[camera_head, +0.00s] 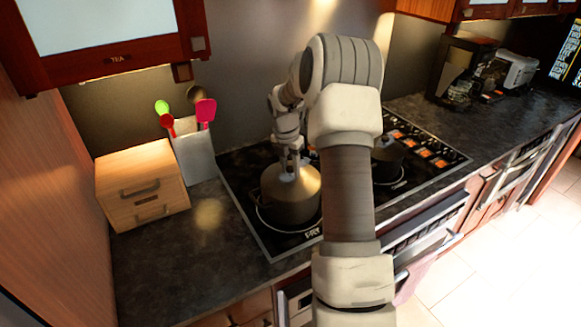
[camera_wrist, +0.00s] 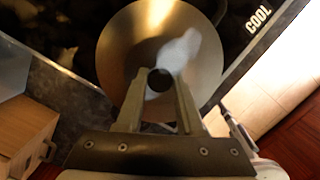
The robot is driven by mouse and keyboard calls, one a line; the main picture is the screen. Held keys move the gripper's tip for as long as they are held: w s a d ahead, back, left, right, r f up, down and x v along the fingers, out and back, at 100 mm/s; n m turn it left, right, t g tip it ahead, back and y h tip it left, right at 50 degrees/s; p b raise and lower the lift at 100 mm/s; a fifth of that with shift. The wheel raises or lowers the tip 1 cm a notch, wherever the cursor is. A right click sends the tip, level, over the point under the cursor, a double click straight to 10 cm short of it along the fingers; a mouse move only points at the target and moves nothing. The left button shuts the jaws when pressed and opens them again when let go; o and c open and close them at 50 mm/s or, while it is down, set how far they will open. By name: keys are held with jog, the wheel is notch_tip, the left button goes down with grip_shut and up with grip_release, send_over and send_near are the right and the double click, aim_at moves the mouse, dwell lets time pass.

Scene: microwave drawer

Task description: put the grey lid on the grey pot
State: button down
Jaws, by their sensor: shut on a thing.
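The grey pot (camera_head: 288,211) stands on the front left of the cooktop. The grey lid (camera_head: 303,180) is over the pot's mouth and looks about level; I cannot tell whether it rests on the rim or is just above it. In the wrist view the lid (camera_wrist: 122,50) is a broad round disc with a dark knob (camera_wrist: 159,82). My gripper (camera_head: 290,172) points down at the lid's centre. In the wrist view my gripper (camera_wrist: 160,76) has a finger on each side of the knob and is shut on it. The lid hides the pot's inside.
A dark pot (camera_head: 388,162) stands further right on the cooktop (camera_head: 245,221), partly behind my arm. A wooden drawer box (camera_head: 140,187) and a utensil holder (camera_head: 194,153) stand at left. Bare counter (camera_head: 180,270) lies in front of the box.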

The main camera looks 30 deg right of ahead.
dwell(0.3)
grip_release()
jog(key=shift+f, duration=0.1)
dwell(0.4)
jog(key=shift+r+p, duration=2.8)
jog(key=shift+r, duration=0.75)
